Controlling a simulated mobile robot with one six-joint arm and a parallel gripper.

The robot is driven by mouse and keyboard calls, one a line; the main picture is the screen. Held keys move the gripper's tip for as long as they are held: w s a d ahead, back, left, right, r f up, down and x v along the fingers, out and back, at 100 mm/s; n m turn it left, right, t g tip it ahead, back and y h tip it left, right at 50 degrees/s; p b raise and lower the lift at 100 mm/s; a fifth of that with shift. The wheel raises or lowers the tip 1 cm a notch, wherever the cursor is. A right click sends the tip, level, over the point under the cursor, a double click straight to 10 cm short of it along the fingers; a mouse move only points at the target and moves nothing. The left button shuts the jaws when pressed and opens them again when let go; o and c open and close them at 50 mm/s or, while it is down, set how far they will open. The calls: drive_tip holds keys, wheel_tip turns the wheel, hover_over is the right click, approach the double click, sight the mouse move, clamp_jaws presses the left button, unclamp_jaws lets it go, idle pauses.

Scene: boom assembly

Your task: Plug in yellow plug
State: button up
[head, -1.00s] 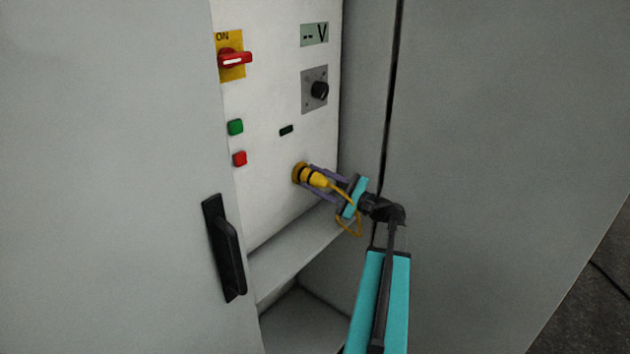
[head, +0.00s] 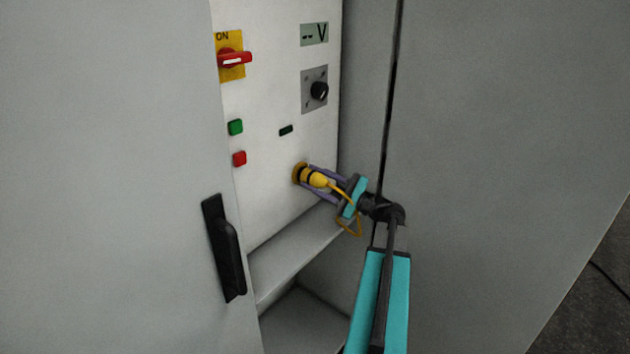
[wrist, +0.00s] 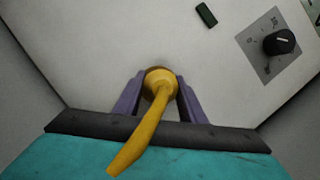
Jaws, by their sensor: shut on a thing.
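The yellow plug (head: 315,178) is at the round yellow socket (head: 299,173) on the white panel, pointing into it. I see no clear gap between plug and socket, but how deep it sits cannot be told. My gripper (head: 318,180) is shut on the plug, with a purple finger on each side. In the wrist view the plug (wrist: 159,84) sits between the two fingers (wrist: 159,92), and its cable runs down toward the camera. In that view the plug hides most of the socket.
The panel carries a red switch (head: 235,58), a green button (head: 235,127), a red button (head: 239,158), a black knob (head: 319,91) and a display (head: 314,34). A door with a black handle (head: 224,247) stands at left. A ledge (head: 290,255) lies below the socket.

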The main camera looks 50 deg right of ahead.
drive_tip(key=shift+w, duration=0.6)
idle(0.3)
drive_tip(key=o, duration=1.4)
drive_tip(key=b+v, duration=0.2)
drive_tip(key=v, duration=1.1)
drive_tip(key=shift+s+d+b, duration=0.1)
drive_tip(key=shift+s+b, duration=0.2)
drive_tip(key=shift+s, duration=0.05)
